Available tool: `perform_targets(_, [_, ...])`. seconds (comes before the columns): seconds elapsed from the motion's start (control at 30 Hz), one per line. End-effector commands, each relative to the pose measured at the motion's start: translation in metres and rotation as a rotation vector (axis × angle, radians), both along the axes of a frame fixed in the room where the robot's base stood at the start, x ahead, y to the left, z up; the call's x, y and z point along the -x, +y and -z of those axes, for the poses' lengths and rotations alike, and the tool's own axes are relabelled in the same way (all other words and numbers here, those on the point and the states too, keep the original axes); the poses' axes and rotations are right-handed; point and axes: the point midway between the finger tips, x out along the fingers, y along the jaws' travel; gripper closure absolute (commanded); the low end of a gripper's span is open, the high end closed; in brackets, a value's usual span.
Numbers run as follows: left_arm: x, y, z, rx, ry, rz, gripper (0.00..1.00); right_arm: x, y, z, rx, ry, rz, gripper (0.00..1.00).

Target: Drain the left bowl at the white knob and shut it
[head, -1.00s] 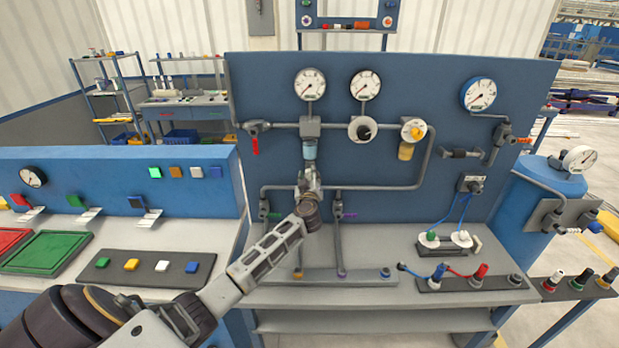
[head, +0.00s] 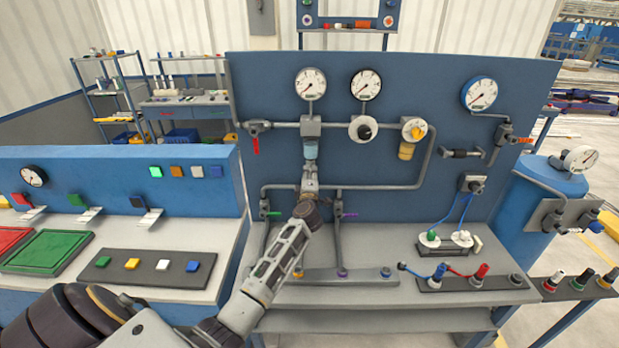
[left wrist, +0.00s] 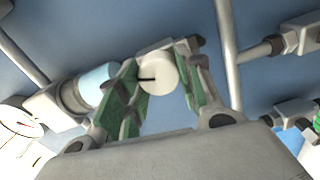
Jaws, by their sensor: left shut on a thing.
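The left bowl (head: 311,150) is pale blue and hangs under the left block of the upper pipe, below a round white gauge (head: 310,84). It also shows in the left wrist view (left wrist: 99,84). My left gripper (head: 310,179) is just under the bowl. In the left wrist view its green-padded fingers (left wrist: 160,88) are closed around the white knob (left wrist: 157,73), which has a black mark on its face. In the head view the knob is hidden by the gripper. My right gripper is not in view.
A second bowl (head: 406,151), amber, hangs to the right. A red-handled valve (head: 256,144) is at the left of the upper pipe. Green-handled (head: 266,214) and purple-handled (head: 348,216) valves stand on pipes either side of my forearm. The bench in front is partly clear.

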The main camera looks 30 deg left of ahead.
Motion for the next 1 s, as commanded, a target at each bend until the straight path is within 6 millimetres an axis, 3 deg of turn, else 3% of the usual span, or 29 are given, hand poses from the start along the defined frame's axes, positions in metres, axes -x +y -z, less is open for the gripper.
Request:
perform_targets(0.4, [0.0003,0.0002,0.0027,0.271,-0.163,-0.002,0.88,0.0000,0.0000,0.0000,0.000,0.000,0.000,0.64])
perform_targets(1.0, [0.0003,0.0005,0.0033,0.344,-0.209,-0.002,0.88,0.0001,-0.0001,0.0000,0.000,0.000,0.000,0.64])
